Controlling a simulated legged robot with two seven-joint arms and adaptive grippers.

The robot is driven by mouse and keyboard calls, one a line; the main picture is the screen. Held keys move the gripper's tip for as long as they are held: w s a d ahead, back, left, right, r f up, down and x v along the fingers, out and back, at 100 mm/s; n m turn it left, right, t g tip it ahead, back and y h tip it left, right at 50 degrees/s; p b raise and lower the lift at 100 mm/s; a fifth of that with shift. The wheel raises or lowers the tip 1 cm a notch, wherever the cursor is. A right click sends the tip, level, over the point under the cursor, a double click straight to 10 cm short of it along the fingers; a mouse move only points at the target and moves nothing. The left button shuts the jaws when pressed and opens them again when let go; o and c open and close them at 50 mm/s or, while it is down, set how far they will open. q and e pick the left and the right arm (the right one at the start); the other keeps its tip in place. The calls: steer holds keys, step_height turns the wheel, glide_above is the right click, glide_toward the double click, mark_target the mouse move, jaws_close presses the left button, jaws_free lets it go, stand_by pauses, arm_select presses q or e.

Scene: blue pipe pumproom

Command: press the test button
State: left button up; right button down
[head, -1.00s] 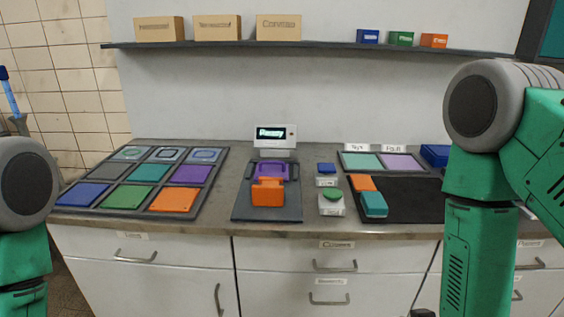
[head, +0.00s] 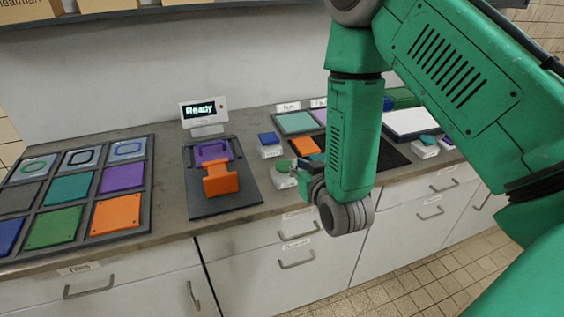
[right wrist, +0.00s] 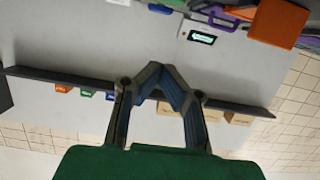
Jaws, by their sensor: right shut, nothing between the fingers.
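Two push buttons on white boxes stand on the worktop in the head view: a green one (head: 283,166) in front and a blue one (head: 268,138) behind it. Their labels are too small to read, so I cannot tell which is the test button. My right gripper (head: 301,170) is at the green button's right side, partly hidden by my arm; I cannot tell whether it touches. My left gripper is not in view.
A display (head: 204,113) reads "Ready" behind a dark fixture (head: 205,207) holding a purple part and an orange block (head: 221,180). A tray of coloured tiles (head: 147,185) lies left. More tiles and a dark mat lie right, partly behind my arm. A shelf (head: 110,14) runs above.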

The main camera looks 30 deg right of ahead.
mark_target(288, 171)
steer(key=x, duration=0.6)
steer(key=p+x, duration=0.1)
steer(key=x, duration=0.2)
steer(key=shift+w+d+f, duration=0.1)
steer(key=shift+w+d, duration=0.1)
steer(key=shift+d, duration=0.2)
steer(key=f, duration=0.3)
steer(key=shift+w+a+f, duration=0.1)
steer(key=shift+w+a, duration=0.1)
steer(key=shift+a, duration=0.05)
steer(key=shift+d+f, duration=0.1)
steer(key=shift+f, duration=0.3)
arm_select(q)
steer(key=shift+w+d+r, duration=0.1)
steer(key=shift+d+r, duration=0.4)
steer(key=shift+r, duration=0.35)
arm_select(e)
steer(key=shift+d+f, duration=0.15)
steer(key=shift+d, duration=0.15)
steer(key=shift+a+f+b, duration=0.25)
steer(key=shift+f+b, duration=0.5)
steer(key=shift+f, duration=0.3)
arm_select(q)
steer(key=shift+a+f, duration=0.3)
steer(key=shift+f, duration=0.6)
arm_select(e)
steer(key=shift+s+a+r, duration=0.1)
steer(key=shift+s, duration=0.05)
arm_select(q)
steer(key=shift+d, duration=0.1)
